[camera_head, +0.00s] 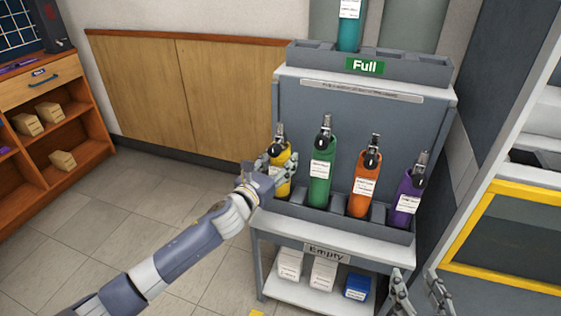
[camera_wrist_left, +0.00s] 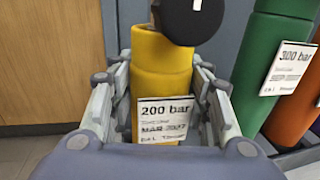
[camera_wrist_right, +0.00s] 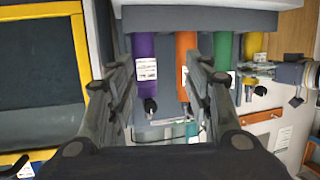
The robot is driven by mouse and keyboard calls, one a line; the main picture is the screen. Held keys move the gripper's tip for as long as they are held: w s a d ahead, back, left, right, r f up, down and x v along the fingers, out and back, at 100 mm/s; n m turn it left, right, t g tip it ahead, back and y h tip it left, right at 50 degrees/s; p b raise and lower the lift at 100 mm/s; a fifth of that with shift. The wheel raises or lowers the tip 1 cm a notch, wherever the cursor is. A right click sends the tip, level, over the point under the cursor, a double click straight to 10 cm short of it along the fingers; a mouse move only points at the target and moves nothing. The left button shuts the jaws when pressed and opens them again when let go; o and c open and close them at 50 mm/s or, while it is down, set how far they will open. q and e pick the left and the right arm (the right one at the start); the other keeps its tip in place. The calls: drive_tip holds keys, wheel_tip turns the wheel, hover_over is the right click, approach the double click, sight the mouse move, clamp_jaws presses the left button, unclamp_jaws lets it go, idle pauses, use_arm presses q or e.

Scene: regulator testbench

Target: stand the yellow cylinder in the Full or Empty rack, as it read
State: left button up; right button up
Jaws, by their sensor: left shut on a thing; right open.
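The yellow cylinder (camera_head: 283,172) stands upright at the left end of the lower rack, the one above the Empty sign (camera_head: 326,253). My left gripper (camera_head: 277,170) is shut around its body. In the left wrist view the yellow cylinder (camera_wrist_left: 160,80) sits between the fingers, with a white label reading 200 bar and a black valve top. Its base is hidden, so I cannot tell if it rests fully in its slot. My right gripper (camera_head: 418,296) is open and empty at the lower right. The Full rack (camera_head: 420,68) is the upper shelf, marked by a green Full sign (camera_head: 365,66).
Green (camera_head: 321,170), orange (camera_head: 364,182) and purple (camera_head: 406,194) cylinders stand to the right in the lower rack. A teal cylinder (camera_head: 349,30) stands in the Full rack, with empty slots beside it. A yellow-framed cabinet (camera_head: 500,240) is close on the right.

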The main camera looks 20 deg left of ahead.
drive_tip(key=shift+w+a+r+t, duration=0.2)
drive_tip(key=shift+r+t, duration=0.1)
drive_tip(key=shift+r, duration=0.25)
idle(0.4)
use_arm(q)
drive_tip(key=o, duration=1.3)
drive_tip(key=shift+o, duration=0.4)
drive_tip(key=shift+f, duration=0.1)
use_arm(e)
drive_tip(key=shift+r+y, duration=0.15)
drive_tip(key=shift+y, duration=0.15)
use_arm(q)
drive_tip(key=shift+s+f, duration=0.1)
drive_tip(key=shift+f, duration=0.15)
drive_tip(key=v, duration=1.2)
drive_tip(key=shift+r, duration=0.3)
